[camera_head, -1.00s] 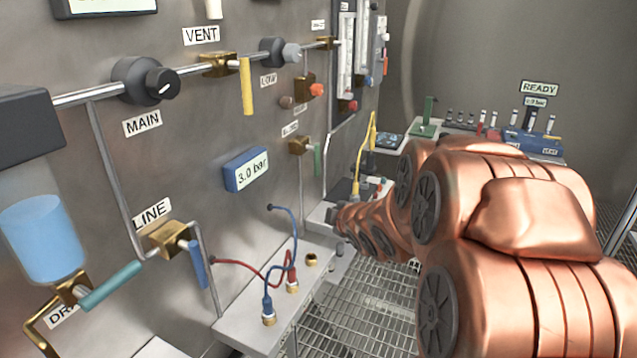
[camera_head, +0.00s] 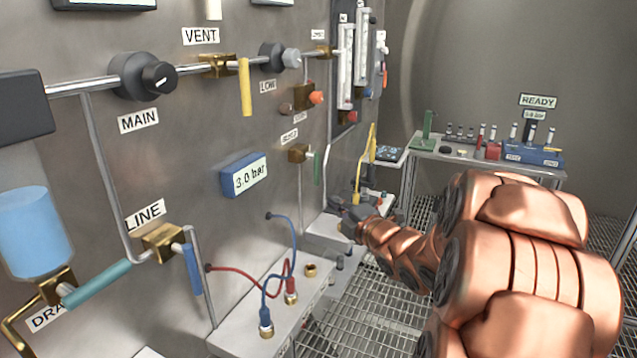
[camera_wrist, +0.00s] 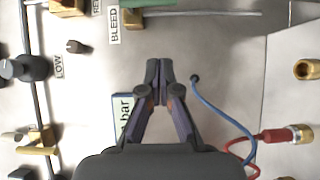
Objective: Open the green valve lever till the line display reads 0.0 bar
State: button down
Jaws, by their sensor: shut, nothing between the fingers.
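A green lever (camera_head: 318,168) hangs down from a brass valve (camera_head: 298,153) under a small label, which the wrist view shows as BLEED (camera_wrist: 115,26). That brass valve (camera_wrist: 133,17) is at the wrist view's top edge. A longer teal lever (camera_head: 97,284) slants from the DRAIN valve at lower left. The blue-framed line display (camera_head: 243,176) reads 3.0 bar; my fingers partly cover it in the wrist view (camera_wrist: 124,108). My gripper (camera_wrist: 158,66) is shut and empty, in front of the panel. In the head view its dark end (camera_head: 347,217) is below and right of the green lever, apart from it.
Red (camera_head: 240,268) and blue (camera_head: 289,235) hoses loop above a grey ledge (camera_head: 250,335) with brass fittings. A yellow VENT lever (camera_head: 245,88) and a blue LINE lever (camera_head: 192,269) jut from the panel. A bench (camera_head: 460,162) with tools stands behind; grating floor is at right.

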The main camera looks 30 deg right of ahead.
jog(key=shift+w+r, duration=0.1)
jog(key=w+p, duration=0.4)
jog(key=p, duration=0.5)
jog(key=shift+w+d, duration=0.1)
jog(key=shift+w, duration=0.25)
jog(key=w+d+p, duration=0.3)
jog(key=w+p, duration=0.1)
jog(key=w, duration=0.3)
jog(key=shift+w, duration=0.35)
jog(key=shift+d, duration=0.1)
jog(key=shift+d+f+b, duration=0.1)
jog(key=shift+f+b, duration=0.25)
jog(key=shift+b, duration=0.55)
